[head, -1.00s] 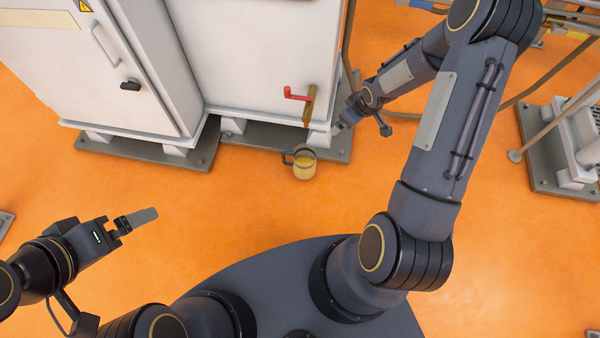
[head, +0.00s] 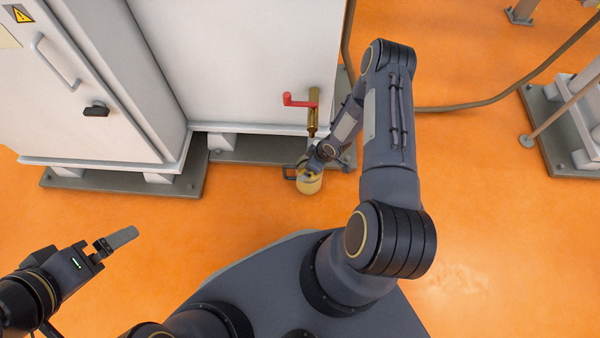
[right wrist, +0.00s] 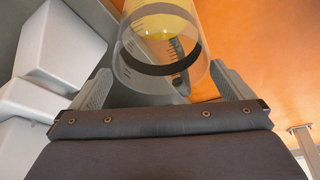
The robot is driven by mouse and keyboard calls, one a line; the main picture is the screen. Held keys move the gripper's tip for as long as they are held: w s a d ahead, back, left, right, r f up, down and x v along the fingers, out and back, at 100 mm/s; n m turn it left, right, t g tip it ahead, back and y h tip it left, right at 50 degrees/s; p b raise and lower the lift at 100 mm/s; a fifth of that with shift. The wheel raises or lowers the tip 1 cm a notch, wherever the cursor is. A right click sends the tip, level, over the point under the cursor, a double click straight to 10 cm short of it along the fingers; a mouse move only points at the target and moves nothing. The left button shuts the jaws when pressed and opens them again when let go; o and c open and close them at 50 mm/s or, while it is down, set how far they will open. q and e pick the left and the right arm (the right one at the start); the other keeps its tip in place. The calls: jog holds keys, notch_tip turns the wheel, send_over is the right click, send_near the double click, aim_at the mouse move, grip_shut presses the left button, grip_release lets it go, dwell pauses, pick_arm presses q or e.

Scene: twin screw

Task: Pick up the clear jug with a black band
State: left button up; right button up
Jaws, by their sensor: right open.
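The clear jug (head: 309,185) with yellow contents stands on the orange floor below the red-handled tap, partly covered by my right gripper (head: 311,172). In the right wrist view the jug (right wrist: 158,50) shows its clear wall, black band, graduation marks and yellow contents. The two grey fingers of my right gripper (right wrist: 162,78) are apart, one on each side of the jug's near end; I cannot tell whether they touch it. My left gripper (head: 119,241) is over the floor at the left, far from the jug, seen edge-on, so its opening is unclear.
A white cabinet (head: 240,70) stands on a grey base just behind the jug. Its brass tap with a red handle (head: 300,100) juts out close to my right arm. Grey equipment (head: 565,120) stands at the far right. The floor left of the jug is clear.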

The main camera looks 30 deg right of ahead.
jog(key=b+x, duration=0.2)
jog(key=x, duration=0.3)
jog(key=shift+w+a+f+b, duration=0.25)
jog(key=shift+f+b, duration=0.05)
jog(key=shift+b, duration=0.1)
jog(key=c, duration=1.3)
